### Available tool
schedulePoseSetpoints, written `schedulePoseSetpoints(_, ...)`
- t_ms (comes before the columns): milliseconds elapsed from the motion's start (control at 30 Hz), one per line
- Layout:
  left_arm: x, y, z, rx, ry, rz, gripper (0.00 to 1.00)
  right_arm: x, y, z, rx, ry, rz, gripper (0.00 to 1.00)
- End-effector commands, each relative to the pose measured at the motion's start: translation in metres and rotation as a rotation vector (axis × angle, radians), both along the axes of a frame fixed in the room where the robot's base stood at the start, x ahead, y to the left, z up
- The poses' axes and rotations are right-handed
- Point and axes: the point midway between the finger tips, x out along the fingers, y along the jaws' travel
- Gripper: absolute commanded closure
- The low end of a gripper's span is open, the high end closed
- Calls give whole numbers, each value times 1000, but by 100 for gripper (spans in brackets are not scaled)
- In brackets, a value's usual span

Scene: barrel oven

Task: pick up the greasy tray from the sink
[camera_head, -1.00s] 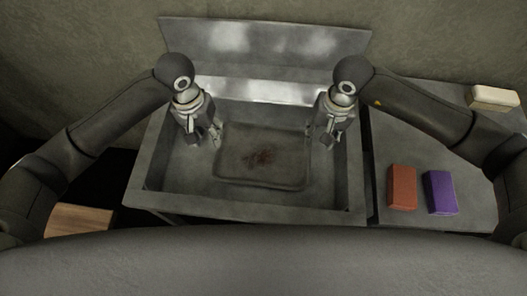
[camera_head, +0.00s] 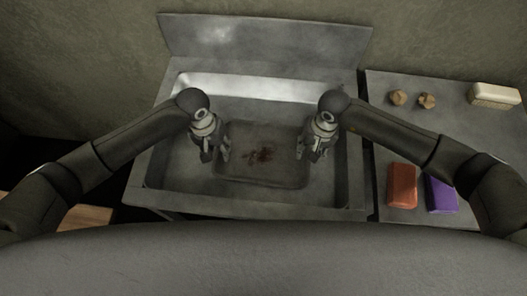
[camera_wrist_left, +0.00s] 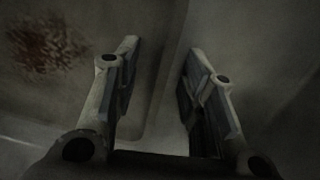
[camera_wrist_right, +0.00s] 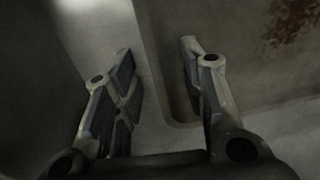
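The greasy tray (camera_head: 262,172) is a grey rectangular tray with a brown-red stain, lying in the sink (camera_head: 165,165). My left gripper (camera_head: 218,157) is open at the tray's left edge. In the left wrist view its fingers (camera_wrist_left: 158,85) stand apart, with the tray's rim (camera_wrist_left: 160,105) between them. My right gripper (camera_head: 308,155) is open at the tray's right edge. In the right wrist view its fingers (camera_wrist_right: 160,85) stand on either side of the tray's rim (camera_wrist_right: 165,95). Contact between the fingers and the rim cannot be told.
A counter (camera_head: 385,150) right of the sink holds an orange block (camera_head: 402,185), a purple block (camera_head: 440,194), two small brown items (camera_head: 412,99) and a cream block (camera_head: 495,95). The sink's tall back panel (camera_head: 265,45) stands behind.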

Motion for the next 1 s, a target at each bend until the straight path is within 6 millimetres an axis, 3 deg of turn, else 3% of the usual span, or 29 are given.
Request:
schedulePoseSetpoints(200,0,0,0,0,0,0,63,0,0,0,0,0,0,63)
schedulePoseSetpoints(500,0,0,0,0,0,0,100,0,0,0,0,0,0,100)
schedulePoseSetpoints(1000,1,0,4,0,-2,3,100,0,0,4,0,1,3,100)
